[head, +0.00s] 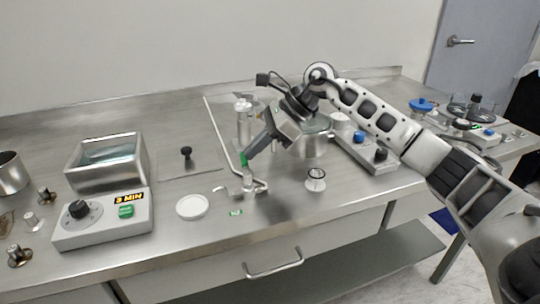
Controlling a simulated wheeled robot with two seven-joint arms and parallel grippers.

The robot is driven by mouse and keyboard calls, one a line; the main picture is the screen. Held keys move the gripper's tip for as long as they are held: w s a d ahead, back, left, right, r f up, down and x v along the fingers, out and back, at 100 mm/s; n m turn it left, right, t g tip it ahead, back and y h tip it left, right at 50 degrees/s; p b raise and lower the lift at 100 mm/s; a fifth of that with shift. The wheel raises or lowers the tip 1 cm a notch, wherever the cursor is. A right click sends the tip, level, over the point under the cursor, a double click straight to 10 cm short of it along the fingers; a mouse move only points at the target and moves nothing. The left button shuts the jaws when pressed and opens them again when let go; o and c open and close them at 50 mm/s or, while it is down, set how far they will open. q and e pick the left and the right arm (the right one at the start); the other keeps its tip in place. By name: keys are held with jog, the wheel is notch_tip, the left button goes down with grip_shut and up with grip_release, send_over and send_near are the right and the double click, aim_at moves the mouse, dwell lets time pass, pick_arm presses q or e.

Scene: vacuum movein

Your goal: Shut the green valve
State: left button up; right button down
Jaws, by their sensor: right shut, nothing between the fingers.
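A small green part (243,159), which looks like the green valve's handle, sits at the top of a metal valve fitting (247,182) in the middle of the bench. My right gripper (250,153) comes in from the upper right. Its fingers are shut with nothing between them, and their tips are at or very close to the green part. I cannot tell whether they touch it. The gripper partly hides the handle, so its angle is unclear. A small green label (236,212) lies on the bench in front of the fitting. My left gripper is not in view.
A thin metal pipe (219,132) runs back from the fitting. A white round dish (192,206), a timer box (104,220) and a square metal bath (106,163) are at left.

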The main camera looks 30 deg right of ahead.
jog(key=shift+s+b, duration=0.3)
jog(key=shift+s, duration=0.5)
jog(key=v, duration=1.3)
jog(key=shift+d+p, duration=0.35)
jog(key=shift+d, duration=0.25)
